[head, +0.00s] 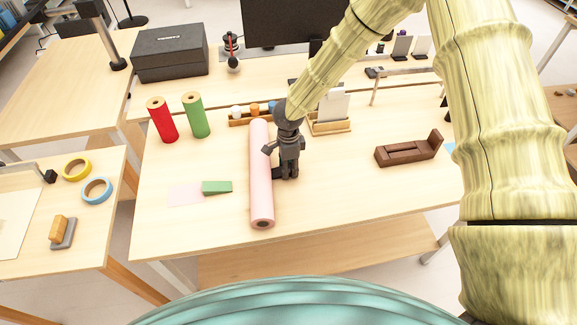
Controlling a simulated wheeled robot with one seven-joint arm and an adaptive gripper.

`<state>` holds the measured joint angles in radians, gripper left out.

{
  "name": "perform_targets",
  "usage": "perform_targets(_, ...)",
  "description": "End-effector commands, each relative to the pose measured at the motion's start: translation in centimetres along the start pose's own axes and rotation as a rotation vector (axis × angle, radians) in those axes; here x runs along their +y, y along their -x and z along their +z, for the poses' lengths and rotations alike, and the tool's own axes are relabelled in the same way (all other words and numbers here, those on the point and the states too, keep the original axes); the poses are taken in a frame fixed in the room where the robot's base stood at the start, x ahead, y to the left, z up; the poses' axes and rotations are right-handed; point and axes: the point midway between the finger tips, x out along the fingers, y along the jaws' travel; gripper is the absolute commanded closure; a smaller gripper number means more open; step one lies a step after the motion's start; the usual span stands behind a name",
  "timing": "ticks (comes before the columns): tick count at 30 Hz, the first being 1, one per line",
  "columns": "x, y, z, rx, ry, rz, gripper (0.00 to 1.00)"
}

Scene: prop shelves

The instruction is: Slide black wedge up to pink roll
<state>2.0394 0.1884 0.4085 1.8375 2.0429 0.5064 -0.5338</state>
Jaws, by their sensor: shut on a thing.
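The pink roll (261,185) lies on the wooden table, its long side running from the back toward the front edge. My gripper (286,172) is down at the table just right of the roll's middle. It is shut on the black wedge (278,173), a dark piece low between the fingers that is hard to tell from them. The wedge is mostly hidden. It sits close to the roll's right side; I cannot tell whether they touch. A green wedge (217,187) lies left of the roll, apart from it, by a pale pink sheet (186,195).
A red roll (162,121) and a green roll (196,116) stand upright at the back left. A wooden rack (238,121) and a card holder (331,123) stand behind. A brown wooden block piece (408,150) lies right. The table between my gripper and it is clear.

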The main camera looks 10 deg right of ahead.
Motion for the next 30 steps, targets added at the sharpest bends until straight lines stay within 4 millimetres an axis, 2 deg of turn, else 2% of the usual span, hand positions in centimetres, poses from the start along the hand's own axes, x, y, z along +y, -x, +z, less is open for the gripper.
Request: perform_targets(30,-0.33,0.0,0.51,0.0,0.0,0.0,0.84)
